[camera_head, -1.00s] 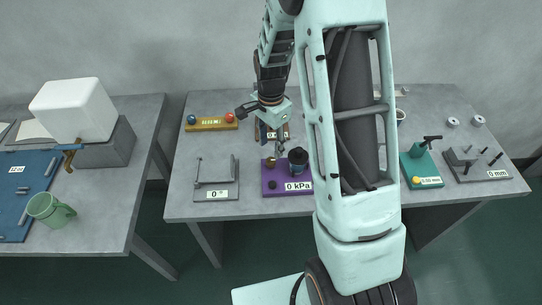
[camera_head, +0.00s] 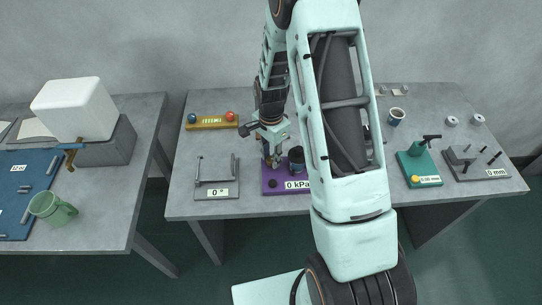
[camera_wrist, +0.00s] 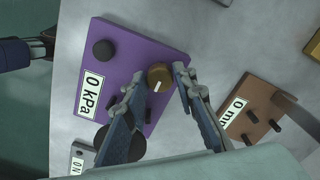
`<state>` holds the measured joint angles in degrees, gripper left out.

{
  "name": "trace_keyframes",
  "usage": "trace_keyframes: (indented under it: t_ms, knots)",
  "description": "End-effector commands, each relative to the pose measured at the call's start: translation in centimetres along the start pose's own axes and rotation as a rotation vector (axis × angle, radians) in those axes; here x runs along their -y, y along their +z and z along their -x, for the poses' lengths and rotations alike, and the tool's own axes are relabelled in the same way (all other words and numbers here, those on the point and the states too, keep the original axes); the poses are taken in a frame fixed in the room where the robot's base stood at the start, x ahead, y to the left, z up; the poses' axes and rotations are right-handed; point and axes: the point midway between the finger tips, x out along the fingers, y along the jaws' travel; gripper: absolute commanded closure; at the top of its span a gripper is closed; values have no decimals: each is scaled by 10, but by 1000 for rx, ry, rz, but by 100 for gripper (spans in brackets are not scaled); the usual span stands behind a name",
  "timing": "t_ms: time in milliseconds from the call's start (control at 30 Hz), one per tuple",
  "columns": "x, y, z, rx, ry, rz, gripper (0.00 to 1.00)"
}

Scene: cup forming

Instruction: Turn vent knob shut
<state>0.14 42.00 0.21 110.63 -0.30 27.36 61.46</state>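The purple plate (camera_head: 282,187) labelled 0 kPa lies on the middle table. It also shows in the wrist view (camera_wrist: 128,58). A brass-coloured round knob (camera_wrist: 158,75) with a white pointer line stands at its edge. I take this for the vent knob. My gripper (camera_wrist: 160,77) points down at it with its fingers open, one on each side. Small gaps seem to show, and contact is not clear. In the head view my gripper (camera_head: 272,162) is over the plate's back left part and hides the knob.
A dark cylinder (camera_head: 297,158) stands on the plate right beside my gripper. A black knob (camera_wrist: 103,50) is also on the plate. A brown pegged plate (camera_wrist: 250,108) lies close by. A grey 0° fixture (camera_head: 216,192) stands left.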

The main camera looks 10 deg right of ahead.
Motion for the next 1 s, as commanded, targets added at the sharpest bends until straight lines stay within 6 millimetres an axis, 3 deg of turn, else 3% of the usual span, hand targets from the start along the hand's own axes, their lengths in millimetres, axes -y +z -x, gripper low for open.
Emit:
trace_keyframes:
  t_ms: [200,567,1000]
  knots:
    - [0,0,0,0,0,0,100]
    - [0,0,-1,0,0,59,100]
    - [0,0,-3,-1,-2,404,100]
